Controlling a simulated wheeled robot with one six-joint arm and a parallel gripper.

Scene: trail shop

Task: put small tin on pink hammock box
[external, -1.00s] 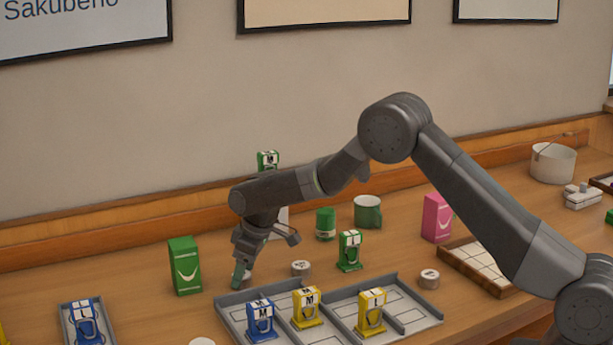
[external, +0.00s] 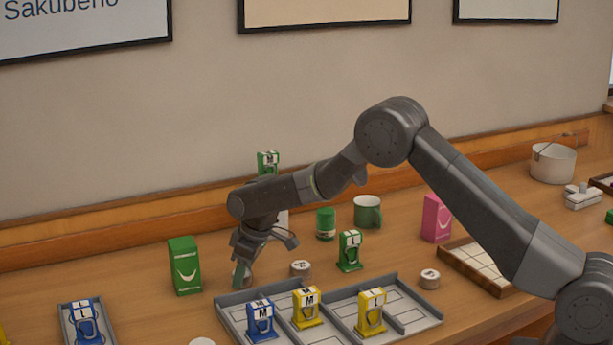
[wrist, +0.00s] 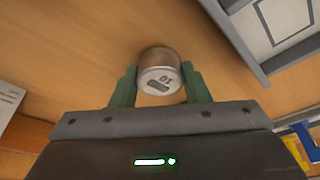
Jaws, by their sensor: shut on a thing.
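A small tin (wrist: 159,78) with a pale printed lid and a brown side sits between the two green fingers of my gripper (wrist: 160,88) in the wrist view. I cannot tell whether the tin still touches the table.
A green box (external: 185,266) stands just left of my gripper. Other small tins (external: 301,268) (external: 429,279) stand on the table. The grey tray (external: 232,310) lies in front with blue and yellow items. A green mug (external: 368,212), a green canister (external: 326,224) and a green item (external: 349,251) stand behind.

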